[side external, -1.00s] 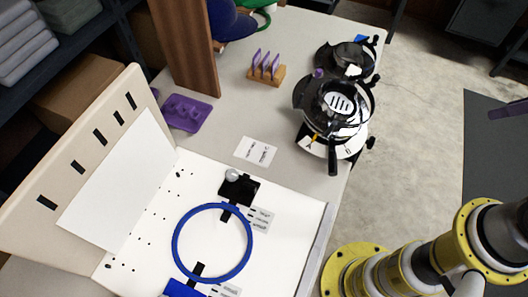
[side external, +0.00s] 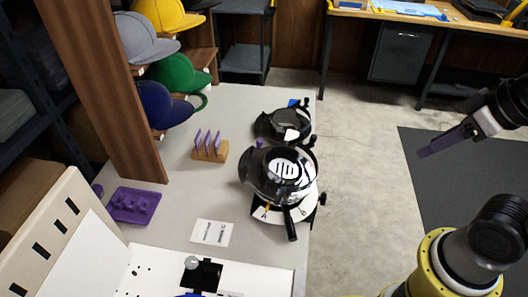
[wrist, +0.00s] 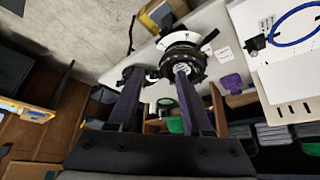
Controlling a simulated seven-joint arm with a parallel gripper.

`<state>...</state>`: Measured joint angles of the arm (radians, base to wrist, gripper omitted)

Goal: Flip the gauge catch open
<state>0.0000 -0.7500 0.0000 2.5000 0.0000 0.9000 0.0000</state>
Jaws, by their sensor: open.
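A round black cap gauge (side external: 280,178) with a slotted white disc and a white base sits near the table's right edge. A black lever-like handle (side external: 291,224) sticks out from its front, pointing down; I take it for the catch, but its latch state is too small to tell. A second, similar gauge (side external: 284,123) stands behind it. My gripper (side external: 424,153), with purple fingers, is in the air to the right of the table, well apart from both gauges. In the wrist view my gripper (wrist: 158,74) is open and empty, with the front gauge (wrist: 183,48) beyond its fingertips.
A wooden holder (side external: 209,152) with purple pieces, a purple tray (side external: 135,206) and a printed card (side external: 212,232) lie left of the gauges. Caps (side external: 168,103) hang by a wooden post. A white hooping board (side external: 160,270) is in front. Open floor lies to the right.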

